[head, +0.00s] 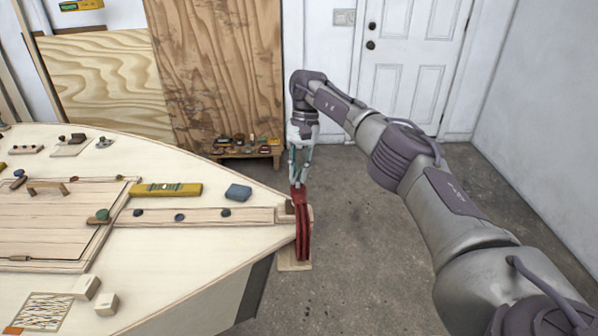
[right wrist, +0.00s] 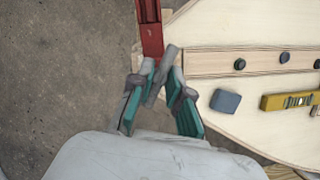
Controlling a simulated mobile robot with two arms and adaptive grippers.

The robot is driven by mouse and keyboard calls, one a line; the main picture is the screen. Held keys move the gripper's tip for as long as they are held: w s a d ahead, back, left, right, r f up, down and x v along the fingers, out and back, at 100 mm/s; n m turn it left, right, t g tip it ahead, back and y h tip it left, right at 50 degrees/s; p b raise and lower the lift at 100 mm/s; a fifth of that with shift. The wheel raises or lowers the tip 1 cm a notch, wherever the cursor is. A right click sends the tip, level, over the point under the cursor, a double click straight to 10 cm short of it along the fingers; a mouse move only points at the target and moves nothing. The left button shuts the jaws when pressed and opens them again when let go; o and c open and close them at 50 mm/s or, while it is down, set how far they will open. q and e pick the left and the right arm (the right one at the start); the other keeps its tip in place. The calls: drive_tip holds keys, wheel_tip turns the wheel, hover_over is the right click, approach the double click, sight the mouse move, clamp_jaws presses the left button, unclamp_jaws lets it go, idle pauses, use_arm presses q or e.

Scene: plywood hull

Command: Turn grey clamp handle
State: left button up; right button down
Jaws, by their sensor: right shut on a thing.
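A red clamp (head: 302,235) stands upright at the pointed tip of the plywood hull (head: 215,255). The clamp's red bar also shows at the top of the right wrist view (right wrist: 150,28). The grey clamp handle (right wrist: 163,71) is a short bar lying at a slant between my fingertips in the right wrist view. My right gripper (head: 299,172) reaches down onto the clamp's top, and its teal-padded fingers (right wrist: 160,82) are shut on the grey handle. In the head view the fingers mostly hide the handle. My left gripper is not in view.
On the hull near the tip lie a blue block (head: 238,192) and a yellow level (head: 167,190). Dark knobs sit along a wooden strip (head: 190,217). A low rack of small items (head: 245,147) stands by the plywood sheets. The concrete floor (head: 370,250) right of the hull is clear.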

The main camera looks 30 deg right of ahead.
sight(298, 173)
drive_tip(key=n, duration=0.2)
drive_tip(key=n+g+h, duration=0.1)
drive_tip(key=n, duration=0.1)
drive_tip(key=n+h, duration=0.1)
drive_tip(key=n, duration=0.1)
drive_tip(key=shift+s+f+n, duration=0.1)
drive_tip(key=shift+f+n, duration=0.2)
idle(0.5)
drive_tip(key=c, duration=1)
unclamp_jaws()
drive_tip(key=shift+r, duration=0.1)
drive_tip(key=shift+r, duration=0.15)
wheel_tip(298, 173, up, 10)
drive_tip(key=shift+f, duration=0.15)
